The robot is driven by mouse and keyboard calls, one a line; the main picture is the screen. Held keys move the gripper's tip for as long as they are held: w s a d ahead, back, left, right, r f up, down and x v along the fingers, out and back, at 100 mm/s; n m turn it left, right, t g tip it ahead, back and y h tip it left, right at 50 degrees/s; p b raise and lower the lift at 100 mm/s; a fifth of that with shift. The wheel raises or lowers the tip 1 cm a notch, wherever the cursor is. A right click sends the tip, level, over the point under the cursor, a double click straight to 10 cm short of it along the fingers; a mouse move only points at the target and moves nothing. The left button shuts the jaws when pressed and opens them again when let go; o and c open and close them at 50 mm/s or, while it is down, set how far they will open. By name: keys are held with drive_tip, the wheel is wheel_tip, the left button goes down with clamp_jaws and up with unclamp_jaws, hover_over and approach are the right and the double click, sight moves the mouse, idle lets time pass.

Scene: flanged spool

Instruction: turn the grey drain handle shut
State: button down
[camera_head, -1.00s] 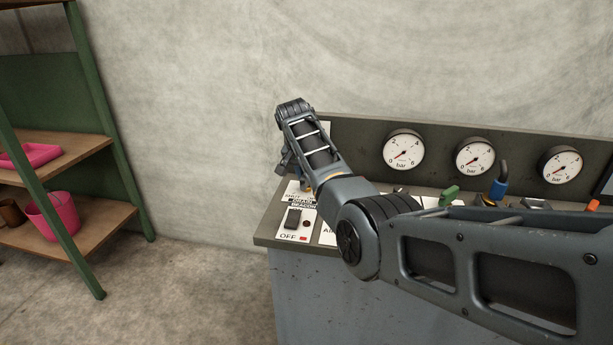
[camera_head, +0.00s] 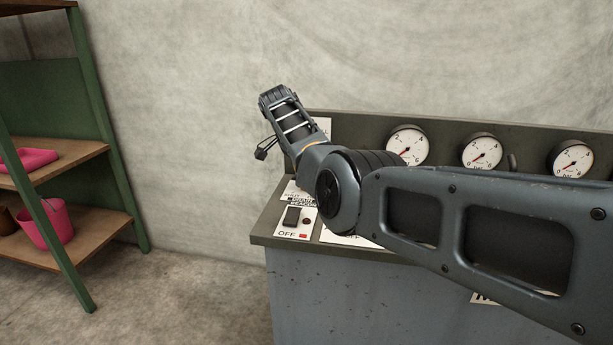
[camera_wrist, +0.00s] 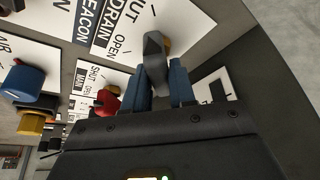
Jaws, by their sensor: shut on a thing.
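In the wrist view my gripper (camera_wrist: 168,84) has its two blue fingers shut on the grey drain handle (camera_wrist: 153,47), whose grey end sticks out past the fingertips. A bit of brass shows beside the handle. The handle stands over a white plate (camera_wrist: 180,22) marked DRAIN, SHUT and OPEN; the OPEN mark is close to its left. I cannot tell the handle's exact angle against the marks. In the head view my arm hides the handle and the fingers.
In the wrist view a red handle (camera_wrist: 107,101) is close to the left finger, and a blue handle (camera_wrist: 24,80) is farther left. The head view shows a black switch (camera_head: 291,216), gauges (camera_head: 408,145) along the panel's back, and a green shelf (camera_head: 95,130) at left.

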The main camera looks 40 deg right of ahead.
idle(0.4)
drive_tip(key=c, duration=1)
unclamp_jaws()
drive_tip(key=shift+v, duration=3.9)
